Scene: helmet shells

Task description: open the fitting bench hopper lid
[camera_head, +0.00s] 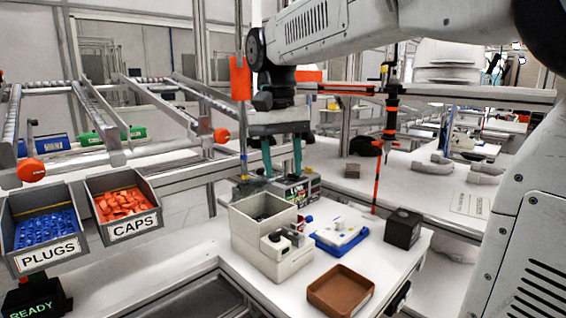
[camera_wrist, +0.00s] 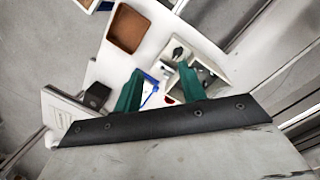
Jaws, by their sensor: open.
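A beige box-shaped unit, which looks like the hopper (camera_head: 275,255), stands on the white bench (camera_head: 318,245). Its back part is a bin with dark inside showing; a lower front part carries small knobs. I cannot tell which piece is the lid. It also shows in the wrist view (camera_wrist: 181,52), just beyond the right finger. My gripper (camera_head: 282,175) points down with two teal fingers apart and nothing between them. It appears above and behind the hopper, apart from it. In the wrist view my gripper (camera_wrist: 160,72) partly covers the bench.
A brown tray (camera_head: 340,291), a blue tray (camera_head: 330,243) with a white piece, and a black cube (camera_head: 403,228) share the bench. Bins of blue plugs (camera_head: 45,235) and orange caps (camera_head: 122,203) hang left. An orange-tipped post (camera_head: 377,180) rises behind the bench.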

